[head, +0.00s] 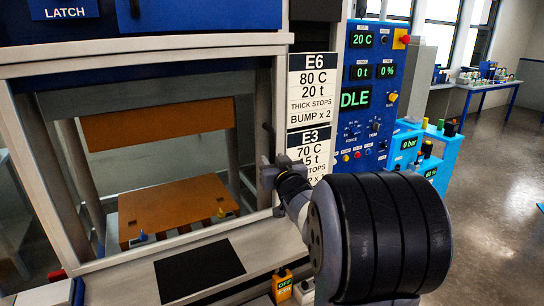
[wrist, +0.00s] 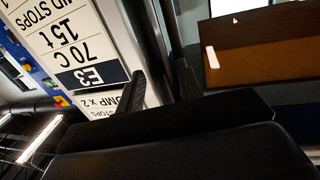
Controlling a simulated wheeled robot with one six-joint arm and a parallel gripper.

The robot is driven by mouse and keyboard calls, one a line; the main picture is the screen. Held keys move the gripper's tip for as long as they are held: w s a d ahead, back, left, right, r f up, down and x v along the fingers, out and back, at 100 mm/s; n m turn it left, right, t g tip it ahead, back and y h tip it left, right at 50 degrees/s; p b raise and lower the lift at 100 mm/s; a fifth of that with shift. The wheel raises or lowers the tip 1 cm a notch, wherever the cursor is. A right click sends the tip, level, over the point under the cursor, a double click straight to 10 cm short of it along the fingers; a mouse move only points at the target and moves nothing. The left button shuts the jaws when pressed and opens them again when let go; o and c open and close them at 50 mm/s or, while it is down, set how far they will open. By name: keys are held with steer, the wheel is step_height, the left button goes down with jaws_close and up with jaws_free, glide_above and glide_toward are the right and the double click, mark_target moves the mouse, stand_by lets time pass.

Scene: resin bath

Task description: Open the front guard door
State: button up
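The front guard door (head: 34,165) is a pale grey frame around the press opening in the head view. It looks closed, though its clear panel is hard to make out. A dark upright handle (head: 268,140) is on its right side. My gripper (head: 272,162) is at the lower end of this handle. In the wrist view the two dark fingers of my gripper (wrist: 161,76) are apart. A dark upright bar (wrist: 161,28), probably the handle, lines up with the gap between them. I cannot tell whether they touch it.
Orange-brown platens (head: 170,205) show inside the press. Instruction cards (head: 314,90) hang right of the opening, close to my gripper, beside a blue control panel (head: 368,100). A light blue cart (head: 410,150) stands further right. A black mat (head: 199,270) lies on the front ledge.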

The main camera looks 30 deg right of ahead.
steer(key=shift+w+d, duration=0.15)
steer(key=shift+w, duration=0.7)
steer(key=shift+c, duration=0.4)
jaws_close()
